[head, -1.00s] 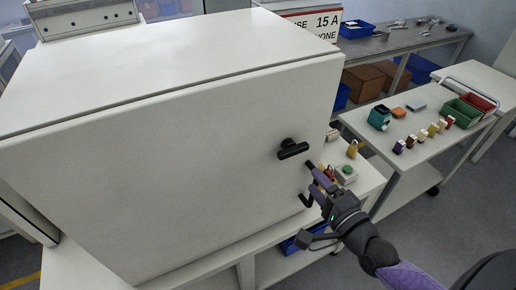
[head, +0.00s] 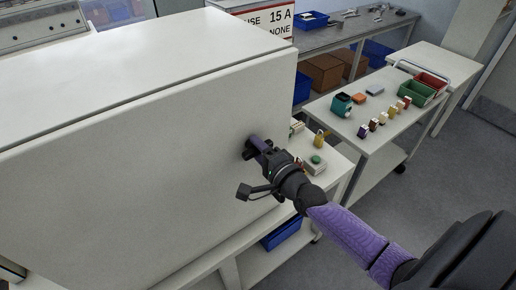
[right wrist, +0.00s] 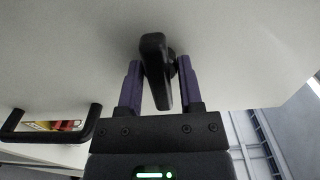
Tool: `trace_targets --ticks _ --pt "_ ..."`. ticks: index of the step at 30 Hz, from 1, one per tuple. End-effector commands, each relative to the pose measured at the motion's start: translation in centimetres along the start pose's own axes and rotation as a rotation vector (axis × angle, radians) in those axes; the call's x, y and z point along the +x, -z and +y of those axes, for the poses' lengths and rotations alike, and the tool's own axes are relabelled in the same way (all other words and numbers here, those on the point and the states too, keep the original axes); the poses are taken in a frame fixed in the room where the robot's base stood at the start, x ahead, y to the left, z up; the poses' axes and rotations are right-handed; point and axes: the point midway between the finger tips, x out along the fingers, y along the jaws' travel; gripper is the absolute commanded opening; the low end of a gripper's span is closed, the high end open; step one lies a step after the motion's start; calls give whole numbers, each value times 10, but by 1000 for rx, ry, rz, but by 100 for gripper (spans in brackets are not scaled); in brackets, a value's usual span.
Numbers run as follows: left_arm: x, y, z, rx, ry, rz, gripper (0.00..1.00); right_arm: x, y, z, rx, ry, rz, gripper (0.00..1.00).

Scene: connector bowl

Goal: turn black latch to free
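The black latch (head: 249,153) sits on the front of the large white cabinet (head: 130,175), near its right edge. In the head view it is mostly hidden by my right gripper (head: 259,144). In the right wrist view the latch handle (right wrist: 157,72) stands between the two purple fingers of my right gripper (right wrist: 160,80), running lengthwise between them. The fingers are apart, one on each side of the handle. A gap shows on the right side; whether the left finger touches the handle I cannot tell. My left gripper is not in view.
A black pull handle (right wrist: 50,125) shows at left in the right wrist view. Right of the cabinet are a box with a green button (head: 315,164) and a yellow padlock (head: 320,139). A white cart (head: 345,140) holds several small parts and bins.

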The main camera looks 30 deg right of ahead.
Motion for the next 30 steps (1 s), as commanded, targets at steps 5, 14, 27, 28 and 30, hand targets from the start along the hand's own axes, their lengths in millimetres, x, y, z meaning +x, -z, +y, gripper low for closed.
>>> trace_targets --ticks 5,14,27,28,30 --pt "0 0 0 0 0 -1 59 0 0 0 0 -1 0 5" --pt "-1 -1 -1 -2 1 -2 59 0 0 0 -21 -2 0 0" --pt "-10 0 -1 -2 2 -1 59 0 0 -1 -315 -2 -1 0" --pt "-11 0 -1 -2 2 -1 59 0 0 -1 -343 -2 -1 0" --pt "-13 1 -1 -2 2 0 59 0 0 -1 -410 -3 -1 0"
